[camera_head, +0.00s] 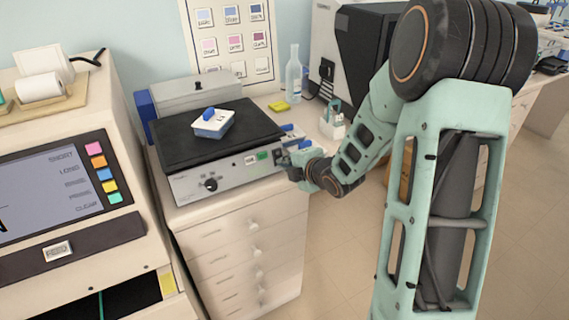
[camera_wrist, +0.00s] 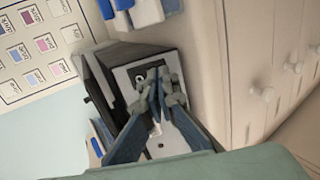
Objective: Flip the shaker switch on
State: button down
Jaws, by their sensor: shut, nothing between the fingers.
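The shaker (camera_head: 190,192) stands on the drawer cabinet in the head view, with a black platform on top and a pale front panel. The panel carries a black knob (camera_head: 210,185) on the left and a small green piece (camera_head: 262,155) toward the right, near the switch area. My gripper (camera_head: 288,164) is shut and empty, just in front of the panel's right end; contact cannot be told. In the wrist view my gripper (camera_wrist: 158,84) has its fingertips together over a pale panel with a dark fitting (camera_wrist: 139,79). The fingers partly hide this area, and the switch position is unclear.
A blue-and-white box (camera_head: 214,124) sits on the platform. A clear bottle (camera_head: 294,72), a yellow item (camera_head: 279,105) and a white holder (camera_head: 333,124) stand behind my gripper. A machine with a screen (camera_head: 50,190) is at left. Floor is open at lower right.

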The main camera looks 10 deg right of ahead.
jog(key=shift+f+b, duration=0.35)
jog(key=shift+b, duration=0.45)
jog(key=shift+w+a+f+t+b, duration=0.1)
jog(key=shift+w+f+t+b, duration=0.25)
jog(key=shift+b, duration=0.85)
jog(key=shift+s+r, duration=0.1)
jog(key=shift+r, duration=0.55)
jog(key=shift+r+p, duration=0.5)
jog(key=shift+r, duration=0.15)
jog(key=shift+s, duration=0.1)
